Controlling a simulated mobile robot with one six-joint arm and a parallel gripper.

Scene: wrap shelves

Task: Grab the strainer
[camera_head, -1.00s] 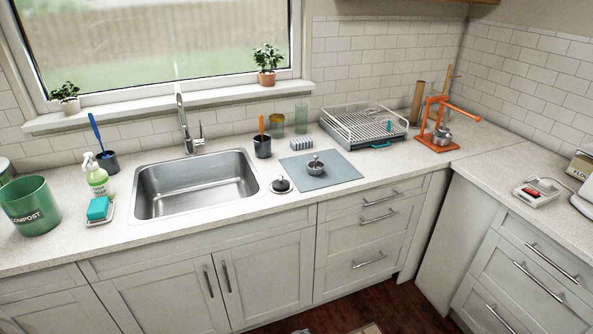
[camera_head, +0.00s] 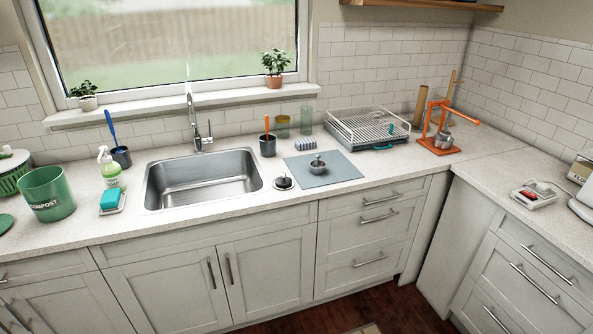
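A small metal cup with a knob on top (camera_head: 317,165), which looks like a sink strainer, sits on the grey-blue mat (camera_head: 340,172) right of the sink. A second small round piece with a dark knob (camera_head: 283,182) rests on the counter between the sink and the mat. I cannot tell for certain which of the two is the strainer. The steel sink (camera_head: 205,182) looks empty. My gripper is not in view.
A dark cup with an orange-handled tool (camera_head: 267,145) and a striped sponge (camera_head: 305,143) stand behind the mat. A dish rack (camera_head: 368,128) and orange press (camera_head: 437,130) are to the right. Soap (camera_head: 110,168) and the compost bin (camera_head: 47,195) are left. The counter's front strip is clear.

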